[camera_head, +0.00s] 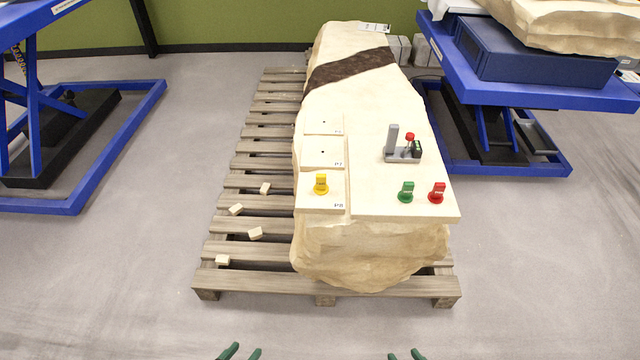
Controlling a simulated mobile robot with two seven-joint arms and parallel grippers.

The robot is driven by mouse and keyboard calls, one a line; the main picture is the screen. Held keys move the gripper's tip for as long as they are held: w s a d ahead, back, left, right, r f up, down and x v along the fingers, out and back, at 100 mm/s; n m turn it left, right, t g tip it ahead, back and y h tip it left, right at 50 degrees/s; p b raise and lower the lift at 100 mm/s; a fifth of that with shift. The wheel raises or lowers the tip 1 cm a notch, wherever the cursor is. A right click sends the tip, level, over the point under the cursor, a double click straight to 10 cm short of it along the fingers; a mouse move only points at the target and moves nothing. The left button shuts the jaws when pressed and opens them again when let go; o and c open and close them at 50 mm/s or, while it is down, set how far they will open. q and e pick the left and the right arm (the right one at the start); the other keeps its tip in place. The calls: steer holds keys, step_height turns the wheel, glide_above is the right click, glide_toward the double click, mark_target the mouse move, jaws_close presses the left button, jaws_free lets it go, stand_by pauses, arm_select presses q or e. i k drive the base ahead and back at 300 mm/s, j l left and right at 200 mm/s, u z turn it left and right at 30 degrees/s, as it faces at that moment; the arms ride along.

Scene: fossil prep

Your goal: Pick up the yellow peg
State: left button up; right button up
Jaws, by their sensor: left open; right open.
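The yellow peg (321,184) stands upright on the pale square tile marked P8, at the near left of the big stone block's top. My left gripper (239,352) shows only as two green fingertips at the bottom edge of the view, apart and empty. My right gripper (406,355) shows the same way further right, its fingertips apart and empty. Both grippers are well short of the block and the peg. Nothing hides the peg.
A green peg (406,191) and a red peg (437,192) stand to the right on the block (370,255). A grey fixture (402,148) stands behind them. The block rests on a wooden pallet (225,250) with small chips. Blue lift tables (500,90) flank it; floor in front is clear.

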mark_target(321, 188)
steer(key=i+j+z, duration=0.1)
steer(key=i+j, duration=0.35)
steer(key=i+j+z, duration=0.1)
steer(key=i+j, duration=0.3)
steer(key=j, duration=0.25)
